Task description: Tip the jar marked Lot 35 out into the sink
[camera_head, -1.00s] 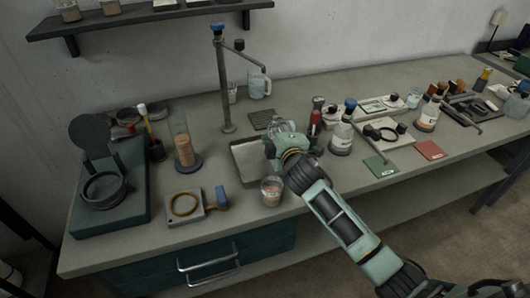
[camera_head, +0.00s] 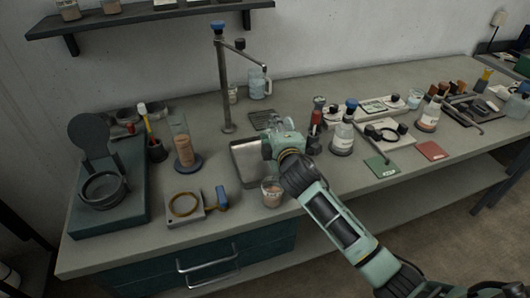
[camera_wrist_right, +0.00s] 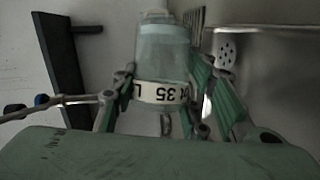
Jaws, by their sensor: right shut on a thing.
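The jar marked Lot 35 (camera_wrist_right: 162,52) is clear with a pale, bluish-grey look and a white label band. The label reads upside down in the right wrist view. My right gripper (camera_head: 278,125) is shut on it, with a finger on either side of the label. The jar looks tilted well over, as the shelf stands on end in that view. In the head view my gripper hides most of the jar, over the right side of the sink (camera_head: 246,170). The sink's metal wall (camera_wrist_right: 285,65) shows at right in the wrist view. My left gripper is out of view.
A tall tap (camera_head: 225,90) stands behind the sink. A beaker with brownish contents (camera_head: 272,192) stands at the sink's front right corner. Bottles, including a blue-capped flask (camera_head: 342,138), stand close to the right.

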